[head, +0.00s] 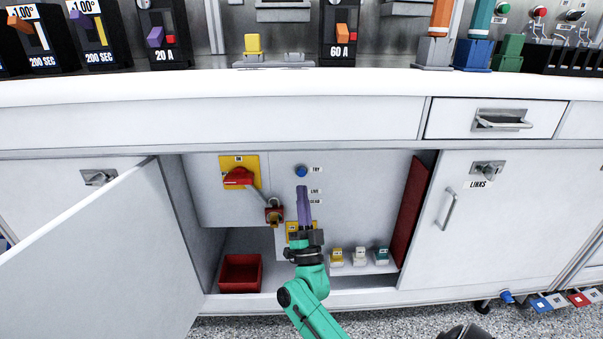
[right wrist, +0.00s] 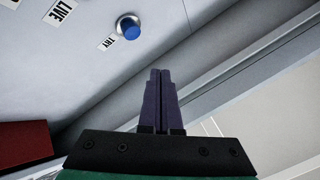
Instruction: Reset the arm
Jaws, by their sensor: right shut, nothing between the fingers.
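My right gripper (head: 302,190) is shut, with its two purple fingers pressed together and nothing between them. Its green arm comes up from the bottom of the head view into the open cabinet. The fingers point up in front of the grey panel (head: 284,170), a little below the blue TRY button (head: 301,171). In the right wrist view, the shut fingers (right wrist: 160,75) stand below and to the right of the blue button (right wrist: 129,27), apart from it in the picture. My left gripper is not in view.
The panel has a red rotary handle (head: 238,177) on a yellow plate and a red padlock (head: 273,213). A red bin (head: 241,272) sits at the cabinet's lower left. The open door (head: 100,250) stands at left, the counter edge (head: 300,88) runs above, and several breakers stand on the counter.

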